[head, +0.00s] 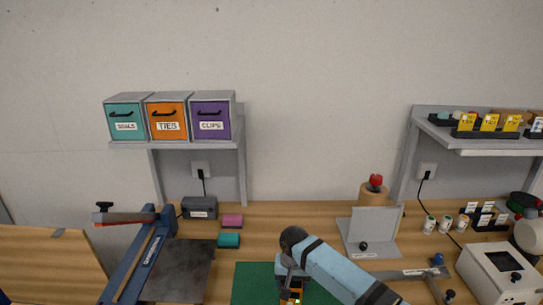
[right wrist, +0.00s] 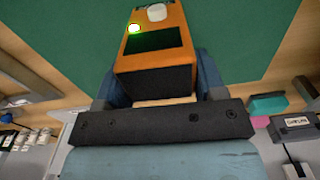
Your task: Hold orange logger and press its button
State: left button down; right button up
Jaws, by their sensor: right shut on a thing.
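The orange logger (right wrist: 160,61) is between the blue fingers of my right gripper (right wrist: 157,88), which is shut on it. Nothing is touching the button there. In the head view my right gripper (head: 290,283) points down over the green mat, and only a small part of the logger (head: 291,295) shows at the bottom edge. My left gripper is not in view.
The green mat (head: 250,284) lies on the wooden bench. A grey stand (head: 372,228) and white box machine (head: 497,272) are right.

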jog(key=o, duration=1.1)
jog(key=shift+c, duration=0.2)
jog(key=shift+r, duration=0.1)
